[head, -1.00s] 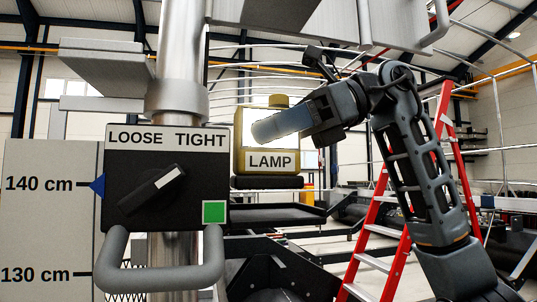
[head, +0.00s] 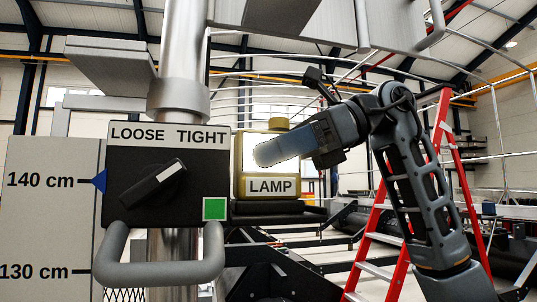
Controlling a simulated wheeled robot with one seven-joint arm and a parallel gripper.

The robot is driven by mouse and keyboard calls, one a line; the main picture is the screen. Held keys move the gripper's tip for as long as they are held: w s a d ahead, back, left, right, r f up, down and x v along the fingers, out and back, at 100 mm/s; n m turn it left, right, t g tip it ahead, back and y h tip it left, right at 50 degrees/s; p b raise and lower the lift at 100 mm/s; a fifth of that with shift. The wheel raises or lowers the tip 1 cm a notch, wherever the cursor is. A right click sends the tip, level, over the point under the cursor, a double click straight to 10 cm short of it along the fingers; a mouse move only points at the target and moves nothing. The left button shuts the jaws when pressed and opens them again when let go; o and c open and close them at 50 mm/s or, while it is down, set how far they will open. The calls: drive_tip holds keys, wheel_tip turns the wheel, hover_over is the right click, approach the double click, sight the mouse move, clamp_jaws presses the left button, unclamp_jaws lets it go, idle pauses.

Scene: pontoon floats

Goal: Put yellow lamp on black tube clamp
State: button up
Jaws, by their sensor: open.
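The yellow lamp (head: 271,186), labelled LAMP, stands upright just right of the black tube clamp (head: 125,165). The clamp is a black box on the metal tube, with a LOOSE/TIGHT knob turned toward the upper right, a green square and a grey handle. A dark flat shelf (head: 295,217) lies right under the lamp; I cannot tell whether it belongs to the clamp or whether the lamp fully rests on it. My gripper (head: 264,154) is open, coming from the right. Its pale finger overlaps the lamp's upper body; the other finger is hidden.
A height board (head: 45,225) with 140 cm and 130 cm marks stands at left; a blue pointer is near 140. A grey plate (head: 110,68) juts from the tube above. A red ladder (head: 383,235) stands behind my arm at right. Dark beams lie below the lamp.

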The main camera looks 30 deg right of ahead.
drive_tip(key=shift+r, duration=0.15)
drive_tip(key=shift+d+r, duration=0.1)
drive_tip(key=shift+d, duration=0.3)
drive_tip(key=b+v, duration=0.1)
drive_tip(key=v, duration=0.5)
drive_tip(key=shift+s+d+r, duration=0.2)
drive_tip(key=shift+d, duration=0.05)
